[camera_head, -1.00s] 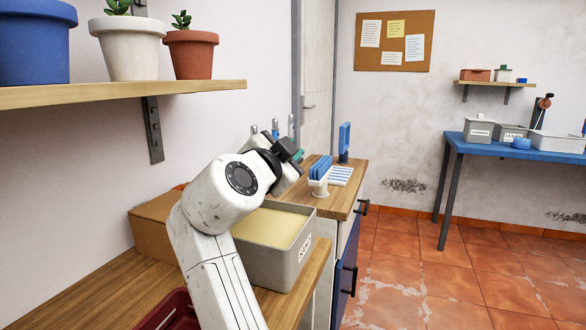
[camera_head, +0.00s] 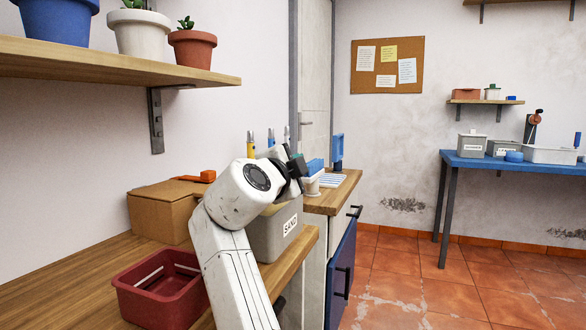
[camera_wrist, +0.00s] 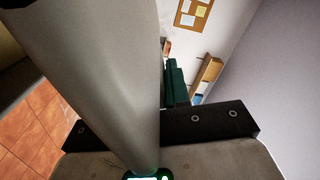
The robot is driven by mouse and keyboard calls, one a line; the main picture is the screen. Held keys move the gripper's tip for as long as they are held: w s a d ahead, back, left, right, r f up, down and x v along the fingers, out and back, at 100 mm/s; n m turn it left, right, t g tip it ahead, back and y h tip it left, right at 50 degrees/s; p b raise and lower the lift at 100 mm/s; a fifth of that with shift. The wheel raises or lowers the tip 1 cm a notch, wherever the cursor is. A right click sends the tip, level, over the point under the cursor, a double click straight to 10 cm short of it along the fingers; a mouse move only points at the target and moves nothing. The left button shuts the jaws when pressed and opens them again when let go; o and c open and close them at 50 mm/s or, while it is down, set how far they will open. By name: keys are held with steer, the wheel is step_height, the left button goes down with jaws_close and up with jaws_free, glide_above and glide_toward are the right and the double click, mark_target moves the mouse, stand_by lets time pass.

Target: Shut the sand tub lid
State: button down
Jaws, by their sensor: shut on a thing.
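The sand tub (camera_head: 272,236), a grey box with a SAND label, stands on the wooden worktop, partly behind my arm. Its opening is hidden in the head view. My gripper (camera_head: 298,158) is above the tub, near its far end, and is shut on what seems to be the lid. The head view does not show the lid clearly, so I cannot tell its angle. In the wrist view my green fingers (camera_wrist: 174,84) are close together, and a large grey rounded surface hides much of the left side.
A red tray (camera_head: 160,290) and a cardboard box (camera_head: 162,215) with an orange item (camera_head: 203,176) are left of my arm. A wooden shelf (camera_head: 110,62) with pots hangs above. A blue table (camera_head: 470,158) stands at the right. The tiled floor between is clear.

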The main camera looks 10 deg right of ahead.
steer(key=shift+f, duration=0.1)
stand_by(0.4)
steer(key=c, duration=1.2)
jaws_free()
steer(key=shift+o, duration=0.2)
steer(key=shift+s, duration=0.1)
steer(key=p+v, duration=0.1)
steer(key=v, duration=0.6)
steer(key=shift+s+a, duration=0.1)
steer(key=shift+c, duration=0.2)
